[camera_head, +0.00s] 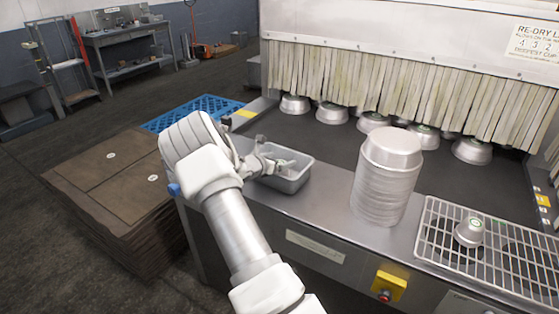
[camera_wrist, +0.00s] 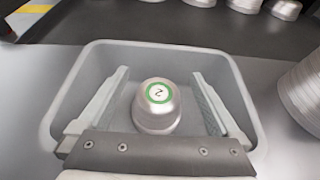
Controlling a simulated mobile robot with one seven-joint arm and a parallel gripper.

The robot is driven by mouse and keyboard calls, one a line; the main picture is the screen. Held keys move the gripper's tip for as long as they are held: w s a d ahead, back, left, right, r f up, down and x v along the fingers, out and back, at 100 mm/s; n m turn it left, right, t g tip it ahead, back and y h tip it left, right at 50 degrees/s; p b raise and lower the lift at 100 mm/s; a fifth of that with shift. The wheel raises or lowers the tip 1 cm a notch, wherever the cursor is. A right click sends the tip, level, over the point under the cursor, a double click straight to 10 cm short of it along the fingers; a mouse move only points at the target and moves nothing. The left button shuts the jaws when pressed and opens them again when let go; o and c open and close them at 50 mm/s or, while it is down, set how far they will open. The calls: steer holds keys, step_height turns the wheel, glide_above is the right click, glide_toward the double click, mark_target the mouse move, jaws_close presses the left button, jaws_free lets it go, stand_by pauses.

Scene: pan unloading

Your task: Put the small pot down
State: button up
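A small silver pot (camera_wrist: 157,106) with a green ring label numbered 2 shows inside the grey tub (camera_wrist: 235,92) in the wrist view. It appears upside down, its labelled base up. My gripper (camera_wrist: 161,73) is open over the tub, with one finger on each side of the pot and visible gaps between. The head view shows my gripper (camera_head: 277,164) at the tub (camera_head: 293,186); the pot inside is hidden there. Whether the pot rests on the tub floor is hard to tell. Another small pot (camera_head: 469,231) sits on the wire rack (camera_head: 500,262) at right.
A tall stack of silver pans (camera_head: 385,190) stands right of the tub. Several pans (camera_head: 331,113) lie on the dark conveyor (camera_head: 300,133) by the strip curtain (camera_head: 400,80). Stacked brown sheets (camera_head: 110,185) and a blue pallet (camera_head: 195,112) are on the left.

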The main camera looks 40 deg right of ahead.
steer(key=shift+r, duration=0.1)
steer(key=shift+r+p, duration=0.5)
steer(key=shift+p, duration=0.15)
steer(key=shift+a+r, duration=0.25)
steer(key=v, duration=1.1)
steer(key=s+a+r+m+g+y, duration=0.1)
steer(key=s+a+r+m+y, duration=0.25)
steer(key=s+r+m, duration=0.35)
steer(key=s+a+r+m+g+y, duration=0.1)
steer(key=s+a+r+m+y, duration=0.1)
steer(key=s+a+r+m, duration=0.5)
steer(key=s+a+r+m+t+y, duration=0.3)
steer(key=s+a+m+y, duration=0.4)
steer(key=s+a, duration=0.9)
steer(key=s+m, duration=0.1)
steer(key=s, duration=0.1)
steer(key=shift+s+a+r+b, duration=0.25)
steer(key=shift+s+a+b, duration=0.1)
steer(key=shift+b, duration=0.05)
